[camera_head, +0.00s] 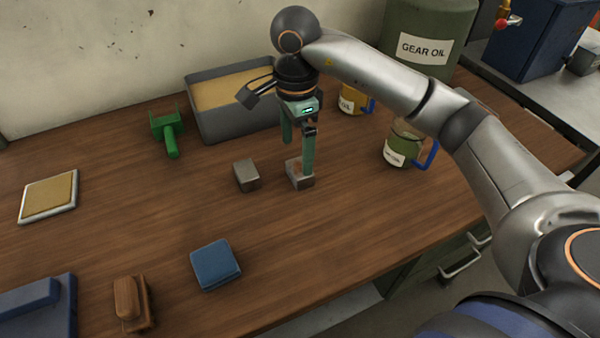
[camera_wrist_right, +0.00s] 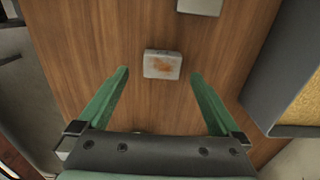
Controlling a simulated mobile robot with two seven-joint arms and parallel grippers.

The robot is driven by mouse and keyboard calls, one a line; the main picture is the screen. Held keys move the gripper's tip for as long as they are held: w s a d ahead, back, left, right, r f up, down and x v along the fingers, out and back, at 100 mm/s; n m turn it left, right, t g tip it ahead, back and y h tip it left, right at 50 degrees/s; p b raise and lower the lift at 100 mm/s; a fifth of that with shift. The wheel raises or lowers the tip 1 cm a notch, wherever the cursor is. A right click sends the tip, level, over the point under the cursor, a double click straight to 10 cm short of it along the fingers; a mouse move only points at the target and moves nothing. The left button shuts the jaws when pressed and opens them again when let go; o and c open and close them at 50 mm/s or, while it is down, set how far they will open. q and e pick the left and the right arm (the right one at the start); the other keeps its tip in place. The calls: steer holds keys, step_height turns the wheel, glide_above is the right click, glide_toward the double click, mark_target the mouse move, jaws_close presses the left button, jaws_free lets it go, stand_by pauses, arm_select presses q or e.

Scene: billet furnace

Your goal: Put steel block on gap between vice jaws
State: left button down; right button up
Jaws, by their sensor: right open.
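Two small metal blocks lie on the wooden bench. A plain grey block (camera_head: 246,176) is left of a rust-stained block (camera_head: 299,179). My right gripper (camera_head: 297,158) points down over the rust-stained block, open and empty. In the right wrist view, the rust-stained block (camera_wrist_right: 162,65) shows ahead of and between the two open green fingers (camera_wrist_right: 160,74). The plain block (camera_wrist_right: 200,5) is cut off at the top edge there. A blue metal body (camera_head: 38,306), perhaps the vice, is cut off at the lower left; no gap between jaws can be made out. My left gripper is not in view.
A grey bin (camera_head: 207,122) of tan material stands behind my gripper, beside a green tool (camera_head: 167,133). Mugs (camera_head: 401,150) stand to the right. A blue block (camera_head: 215,265), a brown brush-like object (camera_head: 131,303) and a framed pad (camera_head: 49,197) lie left and in front.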

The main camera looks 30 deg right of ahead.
mark_target(299, 167)
steer(key=shift+w+d+f, duration=0.1)
steer(key=shift+d+f, duration=0.1)
steer(key=shift+f, duration=1.5)
steer(key=shift+w+d+f, duration=0.1)
steer(key=shift+d+f, duration=0.05)
steer(key=shift+f, duration=1.5)
jaws_close()
steer(key=shift+r+p, duration=0.1)
steer(key=shift+p, duration=0.2)
